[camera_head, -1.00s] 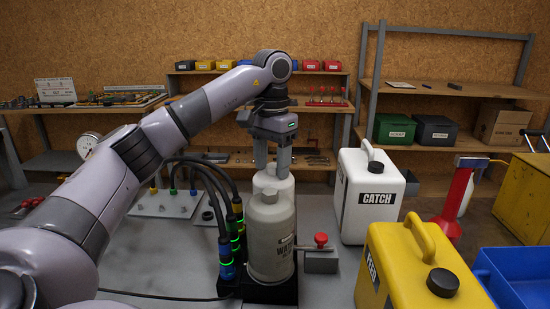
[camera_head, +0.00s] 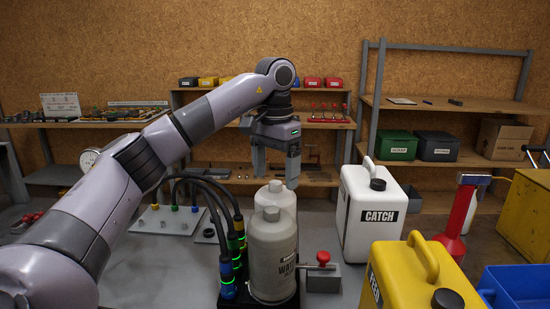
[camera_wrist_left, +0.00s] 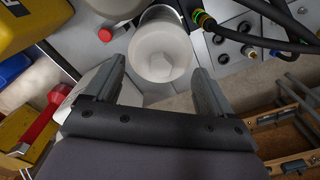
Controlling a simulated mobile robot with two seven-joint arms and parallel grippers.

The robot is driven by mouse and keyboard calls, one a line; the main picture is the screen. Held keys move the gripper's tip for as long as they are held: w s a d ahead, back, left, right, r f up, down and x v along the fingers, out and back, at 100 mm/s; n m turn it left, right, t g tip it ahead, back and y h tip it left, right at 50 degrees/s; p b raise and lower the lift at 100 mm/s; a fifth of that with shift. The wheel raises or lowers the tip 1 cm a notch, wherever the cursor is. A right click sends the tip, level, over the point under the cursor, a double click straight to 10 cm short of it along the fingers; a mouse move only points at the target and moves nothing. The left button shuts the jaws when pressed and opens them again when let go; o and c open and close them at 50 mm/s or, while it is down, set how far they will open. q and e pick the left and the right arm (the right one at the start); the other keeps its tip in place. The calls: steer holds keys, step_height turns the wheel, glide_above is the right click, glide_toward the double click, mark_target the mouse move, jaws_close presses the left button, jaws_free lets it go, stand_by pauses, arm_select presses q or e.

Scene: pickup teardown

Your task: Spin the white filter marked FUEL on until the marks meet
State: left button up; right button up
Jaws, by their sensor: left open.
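Two pale grey-white filters stand one behind the other on a dark base. The front filter (camera_head: 272,262) bears a partly visible label beginning "WAT". The rear filter (camera_head: 283,197) is mostly hidden behind it, and no FUEL lettering or alignment marks can be seen. My left gripper (camera_head: 275,180) is open and points down at the rear filter's top. In the left wrist view the rear filter (camera_wrist_left: 163,50) shows from above with a raised knob, beyond and between the open fingers, with nothing gripped. My right gripper is not in view.
A red-knobbed valve block (camera_head: 322,275) sits right of the filters. Hoses with lit green rings (camera_head: 229,262) stand close on the left. The white CATCH jug (camera_head: 365,216) and yellow jug (camera_head: 415,280) stand to the right. A blue bin (camera_head: 520,288) is at the lower right.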

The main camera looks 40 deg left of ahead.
arm_select(q)
step_height(320, 180, up, 7)
stand_by(0.6)
